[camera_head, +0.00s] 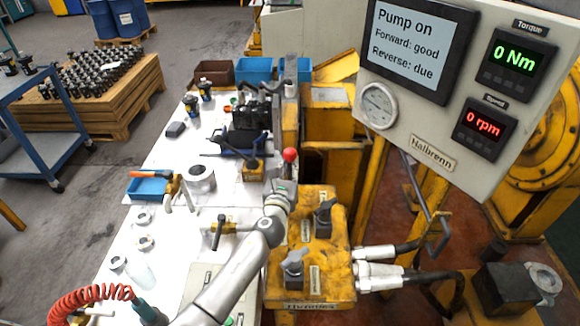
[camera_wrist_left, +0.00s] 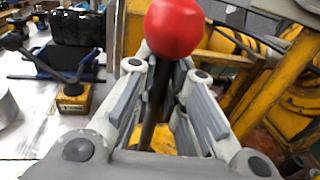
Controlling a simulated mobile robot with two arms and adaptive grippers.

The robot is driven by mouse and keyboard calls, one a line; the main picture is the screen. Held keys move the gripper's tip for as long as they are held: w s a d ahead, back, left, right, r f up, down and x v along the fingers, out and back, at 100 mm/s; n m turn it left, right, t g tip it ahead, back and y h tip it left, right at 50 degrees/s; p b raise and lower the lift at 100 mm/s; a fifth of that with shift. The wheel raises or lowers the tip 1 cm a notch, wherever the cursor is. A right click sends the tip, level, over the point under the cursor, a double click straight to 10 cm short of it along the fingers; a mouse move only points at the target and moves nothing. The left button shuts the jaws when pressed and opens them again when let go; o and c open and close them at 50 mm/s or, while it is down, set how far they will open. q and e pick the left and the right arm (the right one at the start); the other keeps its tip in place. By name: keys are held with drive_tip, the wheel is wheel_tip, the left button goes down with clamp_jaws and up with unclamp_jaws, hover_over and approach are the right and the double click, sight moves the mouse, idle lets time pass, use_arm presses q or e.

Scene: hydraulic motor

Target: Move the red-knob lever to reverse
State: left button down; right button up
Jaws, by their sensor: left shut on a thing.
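The red knob (camera_head: 289,155) tops a dark lever at the yellow valve block (camera_head: 330,250) in the head view. In the left wrist view the red knob (camera_wrist_left: 173,27) is large at top centre, with its dark rod (camera_wrist_left: 156,105) running down between the fingers. My left gripper (camera_head: 286,182) is shut around the rod just below the knob; its fingers (camera_wrist_left: 168,70) also show in the left wrist view. The lever's base is hidden behind my gripper. The display (camera_head: 420,40) reads "Pump on", "Forward: good", "Reverse: due". My right gripper is not in view.
A panel with a pressure gauge (camera_head: 378,105), a torque readout (camera_head: 514,58) of 0 Nm and a speed readout (camera_head: 484,130) of 0 rpm stands at right. Grey-handled valves (camera_head: 293,262) sit on the block. The white bench (camera_head: 165,235) at left holds loose parts and another black lever (camera_head: 226,163).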

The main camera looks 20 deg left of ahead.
use_arm(q)
drive_tip(key=shift+r, duration=0.15)
drive_tip(key=a+n+b, duration=0.1)
drive_tip(key=b, duration=0.1)
drive_tip(key=s+a+n+b, duration=0.1)
drive_tip(key=a+n+b, duration=0.1)
drive_tip(key=a+f+n+b, duration=0.1)
drive_tip(key=a+n+b, duration=0.1)
drive_tip(key=shift+s+a+t, duration=0.2)
drive_tip(key=shift+a+t, duration=0.05)
drive_tip(key=shift+t, duration=0.15)
drive_tip(key=c, duration=1.5)
unclamp_jaws()
drive_tip(key=shift+a, duration=0.1)
drive_tip(key=shift+o, duration=0.2)
drive_tip(key=shift+s, duration=0.1)
